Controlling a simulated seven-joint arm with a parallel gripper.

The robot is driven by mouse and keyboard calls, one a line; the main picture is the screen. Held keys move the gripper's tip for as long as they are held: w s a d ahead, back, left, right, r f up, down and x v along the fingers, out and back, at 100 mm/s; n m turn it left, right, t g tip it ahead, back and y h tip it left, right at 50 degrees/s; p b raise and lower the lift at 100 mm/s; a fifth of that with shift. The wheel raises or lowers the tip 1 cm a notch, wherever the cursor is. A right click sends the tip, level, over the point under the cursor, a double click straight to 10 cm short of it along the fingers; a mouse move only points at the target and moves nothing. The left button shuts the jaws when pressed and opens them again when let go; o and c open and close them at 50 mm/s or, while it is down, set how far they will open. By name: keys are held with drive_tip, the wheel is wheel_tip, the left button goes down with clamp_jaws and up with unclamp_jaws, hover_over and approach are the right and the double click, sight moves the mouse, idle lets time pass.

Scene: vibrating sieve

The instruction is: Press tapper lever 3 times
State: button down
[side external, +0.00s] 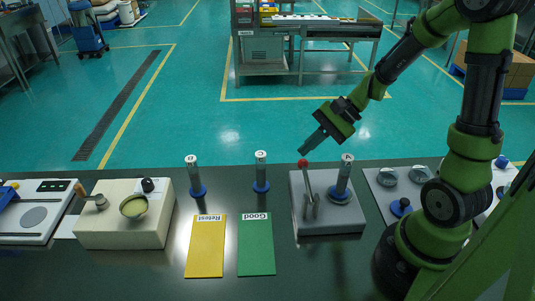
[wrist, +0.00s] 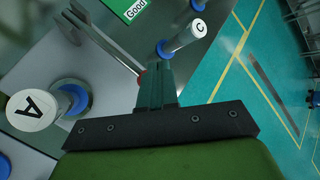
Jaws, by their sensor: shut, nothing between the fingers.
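The tapper lever (side external: 309,183) is a metal lever with a red ball knob (side external: 303,163) on top. It stands upright on a grey box-shaped base (side external: 328,223). A clear cylinder with a white lid marked A (side external: 346,170) stands on the same base, right of the lever. My gripper (side external: 305,147) is shut and empty, its fingertips just above the knob. Whether they touch it I cannot tell. In the wrist view, the shut fingers (wrist: 156,82) cover most of the knob, with the metal lever (wrist: 108,48) to their left.
Cylinders C (side external: 261,173) and B (side external: 194,178) stand left of the base. A green Good mat (side external: 256,245) and a yellow Retest mat (side external: 205,247) lie in front. A beige box with a dish (side external: 120,228) stands farther left. Grey plates (side external: 385,190) lie at right.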

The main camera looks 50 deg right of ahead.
drive_tip(key=shift+r, duration=2.5)
drive_tip(key=shift+r, duration=0.1)
idle(0.7)
wheel_tip(320, 180, up, 4)
drive_tip(key=shift+f, duration=0.2)
drive_tip(key=shift+f, duration=4.45)
drive_tip(key=shift+f, duration=0.15)
drive_tip(key=shift+f, duration=0.25)
